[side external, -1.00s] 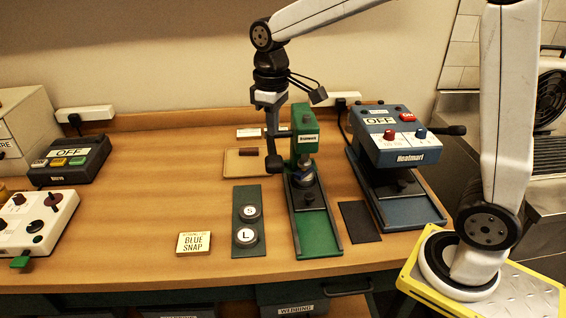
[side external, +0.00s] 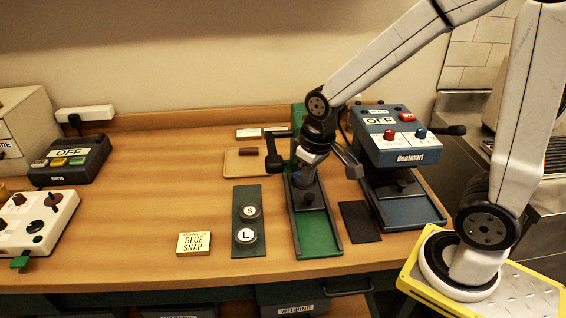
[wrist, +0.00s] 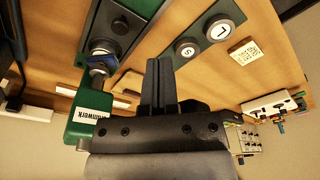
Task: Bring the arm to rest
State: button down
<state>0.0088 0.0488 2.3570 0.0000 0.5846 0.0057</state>
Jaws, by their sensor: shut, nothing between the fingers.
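My arm reaches in from the upper right in the side view. My gripper (side external: 311,158) is in front of the green press (side external: 317,222) and hides part of its upper body. In the wrist view, the two dark fingers of my gripper (wrist: 158,64) are together with nothing between them. The green press's head (wrist: 92,117) is to the left of the fingers there. The gripper is above the bench; I cannot tell its exact distance from the press.
The blue heat press (side external: 402,150), marked OFF, stands to the right. A plate with S and L buttons (side external: 246,192) and a BLUE SNAP card (side external: 194,243) lie left of the green press. A dark OFF box (side external: 70,160) is farther left. The bench (side external: 150,190) is clear between.

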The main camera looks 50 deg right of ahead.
jog(key=shift+t, duration=0.4)
jog(key=s+f, duration=0.1)
jog(key=s, duration=0.1)
jog(key=s+f, duration=0.2)
jog(key=shift+a+f, duration=0.1)
jog(key=shift+a, duration=0.05)
